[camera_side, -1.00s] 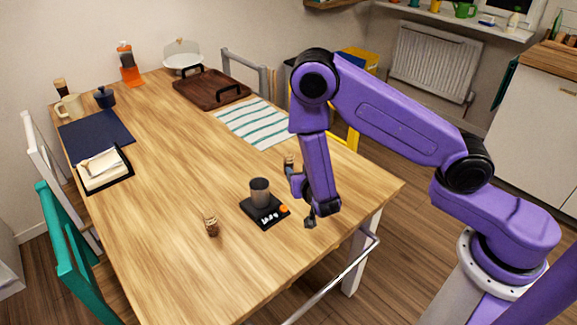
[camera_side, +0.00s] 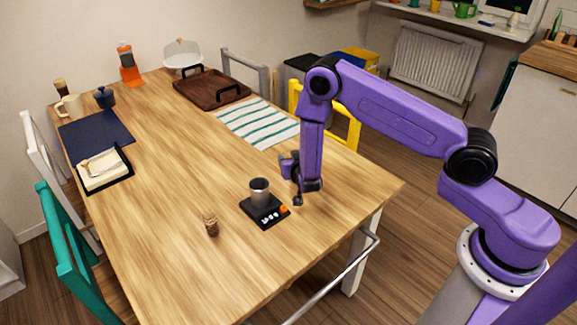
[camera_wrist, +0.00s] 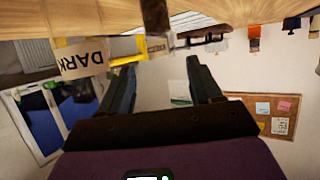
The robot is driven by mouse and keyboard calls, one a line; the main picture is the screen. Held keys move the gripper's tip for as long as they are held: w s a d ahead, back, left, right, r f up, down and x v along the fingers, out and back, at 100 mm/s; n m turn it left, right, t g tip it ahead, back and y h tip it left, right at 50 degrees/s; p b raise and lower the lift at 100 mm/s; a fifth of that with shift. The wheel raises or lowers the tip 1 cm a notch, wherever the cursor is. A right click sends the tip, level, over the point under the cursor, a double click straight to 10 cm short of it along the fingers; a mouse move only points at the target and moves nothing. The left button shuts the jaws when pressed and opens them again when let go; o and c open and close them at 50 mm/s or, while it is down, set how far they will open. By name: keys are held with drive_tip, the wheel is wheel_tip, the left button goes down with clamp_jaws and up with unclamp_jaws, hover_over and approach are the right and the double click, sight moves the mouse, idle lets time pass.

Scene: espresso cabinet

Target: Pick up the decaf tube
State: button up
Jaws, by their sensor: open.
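My gripper (camera_side: 291,178) is above the table, right of the scale in the side view. Its two open fingers (camera_wrist: 162,78) show in the upside-down wrist view with nothing gripped between them. A small brown corked tube (camera_side: 211,225) stands upright on the table, left of the scale, apart from my gripper. In the wrist view a tube labelled DARK (camera_wrist: 81,58) stands close at the left, and a dark brown object (camera_wrist: 155,16) shows at the top, beyond the fingers. I read no decaf label on any of them.
A black scale (camera_side: 264,212) carries a grey metal cup (camera_side: 259,191) close to my gripper. A striped cloth (camera_side: 257,123) and a brown tray (camera_side: 211,90) lie farther back. The table's middle is clear.

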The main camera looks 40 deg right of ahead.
sight(287, 153)
drive_tip(key=shift+x, duration=2.15)
drive_tip(key=shift+a, duration=0.1)
drive_tip(key=shift+c, duration=0.3)
clamp_jaws()
